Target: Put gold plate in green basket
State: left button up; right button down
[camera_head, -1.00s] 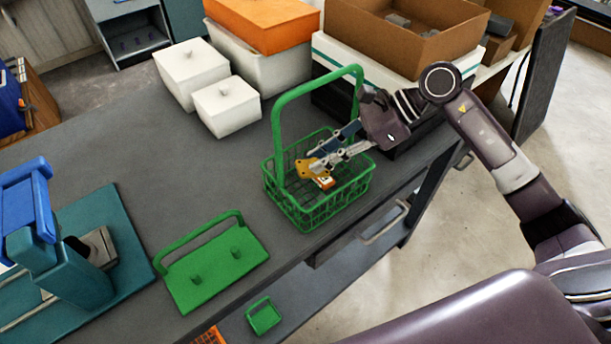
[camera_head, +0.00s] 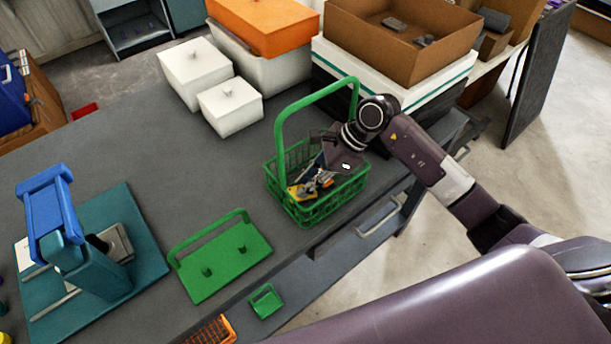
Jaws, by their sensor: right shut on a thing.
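The green basket (camera_head: 318,212) stands on the dark grey table near its front right edge, its tall handle upright. My right gripper (camera_head: 318,184) reaches down into the basket from the right, under the handle. It is shut on the small gold plate (camera_head: 294,190), which shows at the left inside the basket, low down near the wall. Whether the plate touches the basket floor I cannot tell, as the gripper and the mesh hide part of it. My left gripper is not in view.
A green tray with two pegs (camera_head: 222,262) lies left of the basket. A blue and teal press (camera_head: 75,245) stands at the left. White lidded boxes (camera_head: 231,108) and a cardboard box (camera_head: 400,42) stand behind the basket. The table's front edge is close.

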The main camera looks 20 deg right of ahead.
jog(key=shift+w+d+f, duration=0.1)
jog(key=c, duration=1.8)
grip_release()
jog(key=shift+b+v, duration=1.55)
jog(key=shift+v, duration=4.45)
